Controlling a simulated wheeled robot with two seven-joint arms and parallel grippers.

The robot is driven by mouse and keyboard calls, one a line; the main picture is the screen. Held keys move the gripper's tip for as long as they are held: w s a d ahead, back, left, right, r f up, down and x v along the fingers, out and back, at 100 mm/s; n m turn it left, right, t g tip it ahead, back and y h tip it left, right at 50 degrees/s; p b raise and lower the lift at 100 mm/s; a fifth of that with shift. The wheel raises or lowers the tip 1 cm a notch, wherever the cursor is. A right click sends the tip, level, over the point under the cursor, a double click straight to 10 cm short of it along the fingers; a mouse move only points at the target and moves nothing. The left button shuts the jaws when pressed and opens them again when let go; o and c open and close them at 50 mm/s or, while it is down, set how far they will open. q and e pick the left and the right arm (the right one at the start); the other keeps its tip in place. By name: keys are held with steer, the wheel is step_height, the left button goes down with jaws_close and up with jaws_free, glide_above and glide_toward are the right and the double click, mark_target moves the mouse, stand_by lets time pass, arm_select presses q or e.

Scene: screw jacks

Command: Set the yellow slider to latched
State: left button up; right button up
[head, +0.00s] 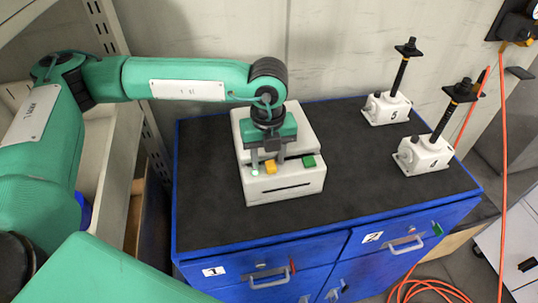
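The yellow slider (270,167) is a small block on the front part of a white box (283,187) on the cabinet top. A green block (309,161) sits to its right on the same box. My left gripper (267,166) points down over the box from above. Its fingers look apart, one to the left of the yellow slider and one just behind its right side. I cannot tell whether either finger touches the slider. The gripper hides the slider's track and any markings beside it. My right gripper is out of view.
The box stands on a blue cabinet with a black top (345,185). Two white screw jacks, one marked 5 (386,108) and another in front (424,154), stand at the right with upright spindles. An orange cable (502,170) hangs at the far right. A shelf stands left.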

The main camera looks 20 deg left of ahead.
mark_target(269, 160)
arm_select(q)
steer(key=shift+d, duration=0.1)
steer(key=shift+w+r+b, duration=0.1)
steer(key=shift+r+b, duration=0.2)
steer(key=shift+r, duration=0.1)
step_height(269, 160, up, 13)
steer(key=b, duration=0.3)
steer(key=shift+b, duration=0.4)
